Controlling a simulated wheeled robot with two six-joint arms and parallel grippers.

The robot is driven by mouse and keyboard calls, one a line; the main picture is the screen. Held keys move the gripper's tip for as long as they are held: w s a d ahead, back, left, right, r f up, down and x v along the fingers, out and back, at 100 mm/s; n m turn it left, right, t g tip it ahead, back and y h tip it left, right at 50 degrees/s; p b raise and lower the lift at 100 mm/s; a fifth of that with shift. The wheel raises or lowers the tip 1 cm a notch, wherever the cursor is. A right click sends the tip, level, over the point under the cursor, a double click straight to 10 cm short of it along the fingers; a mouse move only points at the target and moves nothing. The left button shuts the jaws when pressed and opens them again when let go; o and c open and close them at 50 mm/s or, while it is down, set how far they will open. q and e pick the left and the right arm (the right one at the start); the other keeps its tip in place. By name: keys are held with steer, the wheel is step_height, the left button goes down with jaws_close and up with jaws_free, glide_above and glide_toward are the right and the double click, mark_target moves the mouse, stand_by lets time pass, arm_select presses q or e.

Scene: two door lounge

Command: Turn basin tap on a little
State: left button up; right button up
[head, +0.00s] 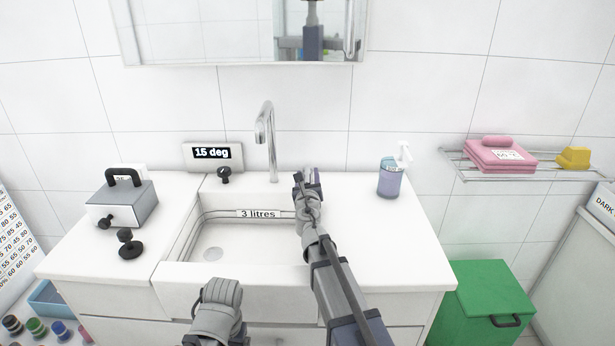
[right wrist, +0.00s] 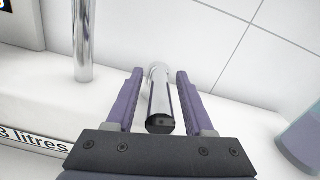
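The chrome basin tap (head: 268,140) stands upright behind the sink, with a curved spout; its lower pipe (right wrist: 83,40) shows in the right wrist view. A short chrome handle with a dark end (right wrist: 159,105) stands right of it. My right gripper (head: 308,180) is at this handle, which it mostly hides in the head view. In the right wrist view, the open purple fingers (right wrist: 158,95) stand either side of the handle, with gaps on both sides. A grey part of my left arm shows at the bottom of the head view; its fingers do not show.
The white basin (head: 212,240) is marked "3 litres"; no water stream shows. A display (head: 213,155) reads "15 deg" above a black knob (head: 224,175). A soap dispenser (head: 391,180) stands right of my gripper. A grey box (head: 122,205) stands at left.

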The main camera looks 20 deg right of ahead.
jaws_close()
stand_by(1.2)
